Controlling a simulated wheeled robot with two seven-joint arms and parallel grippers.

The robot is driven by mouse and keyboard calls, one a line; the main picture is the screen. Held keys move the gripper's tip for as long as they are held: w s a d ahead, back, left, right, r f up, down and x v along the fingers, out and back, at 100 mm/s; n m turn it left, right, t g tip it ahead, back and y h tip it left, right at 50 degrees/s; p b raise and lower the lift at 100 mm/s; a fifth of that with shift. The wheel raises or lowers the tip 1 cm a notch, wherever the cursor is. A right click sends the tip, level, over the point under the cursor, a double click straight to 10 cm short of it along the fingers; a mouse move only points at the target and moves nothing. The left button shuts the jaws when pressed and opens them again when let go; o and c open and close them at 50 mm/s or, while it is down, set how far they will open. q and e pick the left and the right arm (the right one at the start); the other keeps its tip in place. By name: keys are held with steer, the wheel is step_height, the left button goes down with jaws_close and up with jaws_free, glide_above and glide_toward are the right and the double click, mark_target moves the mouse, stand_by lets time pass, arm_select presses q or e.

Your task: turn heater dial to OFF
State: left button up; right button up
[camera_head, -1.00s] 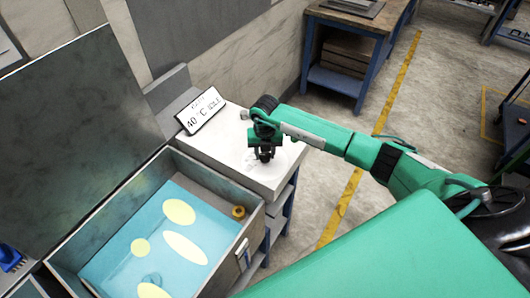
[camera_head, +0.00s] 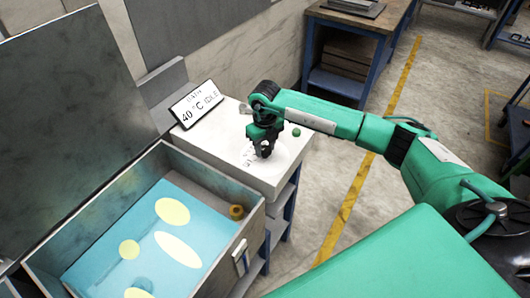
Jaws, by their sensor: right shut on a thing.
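The heater's white top panel (camera_head: 284,170) stands beside the water bath, with dark printed lettering (camera_head: 249,158) next to my gripper. My right gripper (camera_head: 265,153) points down over this panel, its fingers shut on a small pale part that looks like the dial (camera_head: 265,147). The fingers hide most of the dial, so its pointer cannot be read. A tilted display (camera_head: 196,103) at the back of the panel reads 40 °C IDLE. A small round green part (camera_head: 296,131) sits to the right of the gripper. My left gripper is out of view.
The open grey bath (camera_head: 205,172) holds blue water with several pale yellow ovals; a small brass-coloured fitting (camera_head: 236,211) is at its right corner. Its raised lid (camera_head: 75,120) stands at the left. A blue-legged workbench (camera_head: 352,50) is behind.

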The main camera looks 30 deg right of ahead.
mark_target(265, 149)
steer(key=shift+n+b, duration=0.65)
steer(key=shift+n, duration=0.05)
steer(key=o, duration=1)
steer(key=shift+r, duration=0.1)
step_height(265, 149, up, 14)
steer(key=b, duration=0.3)
steer(key=shift+b, duration=0.4)
steer(key=shift+f, duration=0.2)
